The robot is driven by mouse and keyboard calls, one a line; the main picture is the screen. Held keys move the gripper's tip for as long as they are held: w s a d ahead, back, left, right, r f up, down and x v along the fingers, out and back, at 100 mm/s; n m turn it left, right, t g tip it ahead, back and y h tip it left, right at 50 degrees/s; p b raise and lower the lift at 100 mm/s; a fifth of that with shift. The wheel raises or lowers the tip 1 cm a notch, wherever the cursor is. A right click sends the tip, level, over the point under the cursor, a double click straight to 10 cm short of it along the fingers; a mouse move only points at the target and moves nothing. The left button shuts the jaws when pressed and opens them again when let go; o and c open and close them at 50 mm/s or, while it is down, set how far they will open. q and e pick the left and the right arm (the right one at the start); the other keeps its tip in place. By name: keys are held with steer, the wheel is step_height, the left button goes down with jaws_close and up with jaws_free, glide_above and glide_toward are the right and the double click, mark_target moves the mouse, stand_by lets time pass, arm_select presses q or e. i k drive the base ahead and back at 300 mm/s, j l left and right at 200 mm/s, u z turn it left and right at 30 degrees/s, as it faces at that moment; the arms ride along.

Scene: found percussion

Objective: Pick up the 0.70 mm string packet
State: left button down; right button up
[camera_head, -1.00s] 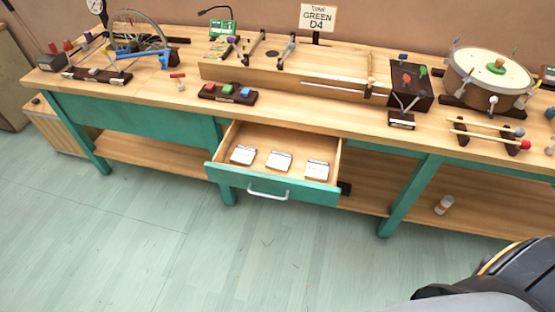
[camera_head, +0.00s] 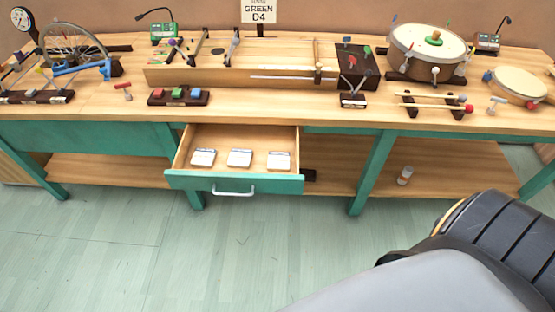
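Three small white packets lie in a row in the open drawer (camera_head: 182,147) of the green workbench: a left packet (camera_head: 203,157), a middle packet (camera_head: 240,158) and a right packet (camera_head: 279,161). They lie apart from each other. Their labels are too small to read, so I cannot tell which is the 0.70 mm string packet. Neither of my grippers is in view. A dark and grey part of my own body fills the lower right.
The drawer front has a white handle (camera_head: 233,193). The wooden bench top (camera_head: 300,118) above carries a block with coloured buttons (camera_head: 179,96), a drum (camera_head: 428,55) and mallets (camera_head: 435,105). A small bottle (camera_head: 405,175) stands on the lower shelf. The floor in front is clear.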

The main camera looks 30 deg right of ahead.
mark_target(202, 157)
steer(key=l+u, duration=0.5)
steer(key=u, duration=0.25)
steer(key=k+l+u, duration=0.15)
steer(key=u, duration=0.2)
